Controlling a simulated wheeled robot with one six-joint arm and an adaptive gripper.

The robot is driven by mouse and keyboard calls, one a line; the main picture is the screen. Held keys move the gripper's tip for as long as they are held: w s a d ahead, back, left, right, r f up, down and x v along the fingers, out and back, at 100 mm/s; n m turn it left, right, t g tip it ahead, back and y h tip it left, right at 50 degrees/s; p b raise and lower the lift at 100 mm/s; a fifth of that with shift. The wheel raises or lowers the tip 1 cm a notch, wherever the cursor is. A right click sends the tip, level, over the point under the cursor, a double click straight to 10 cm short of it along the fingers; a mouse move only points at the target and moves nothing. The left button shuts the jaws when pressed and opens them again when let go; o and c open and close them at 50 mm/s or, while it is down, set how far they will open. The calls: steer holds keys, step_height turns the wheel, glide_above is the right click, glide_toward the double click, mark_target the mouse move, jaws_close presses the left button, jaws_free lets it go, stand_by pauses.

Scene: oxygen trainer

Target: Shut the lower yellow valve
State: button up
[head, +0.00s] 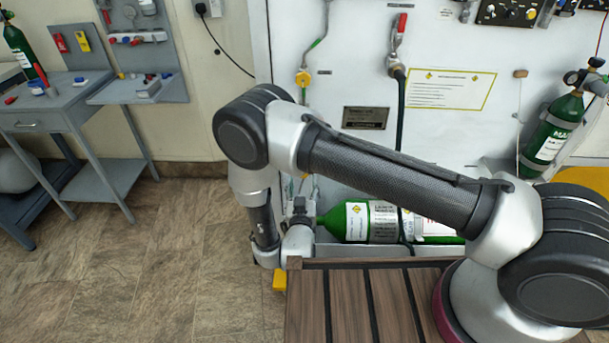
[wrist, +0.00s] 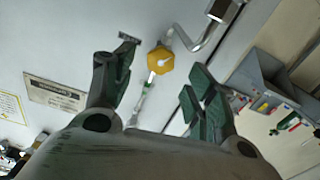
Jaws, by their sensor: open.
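In the wrist view a yellow valve (wrist: 160,60) sits on a thin pipe against the white panel, just beyond and between my fingertips. It appears to be the lower one, with the dark nameplate (wrist: 57,93) off to its left in this turned view. My gripper (wrist: 160,70) is open and empty, one finger on each side of the valve in the picture. I cannot tell whether either finger touches it, nor how far the valve is turned. In the head view the upper yellow valve (head: 303,79) shows on the pipe; my arm hides the area below it.
A red-handled valve with a dark hose (head: 398,45) hangs right of the upper valve. A green cylinder (head: 357,222) lies low behind my arm, and another green cylinder (head: 553,135) stands at the right. A grey workbench (head: 35,120) stands at left. The floor (head: 150,265) between is clear.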

steer(key=w, duration=0.5)
steer(key=shift+c, duration=0.5)
steer(key=c, duration=0.9)
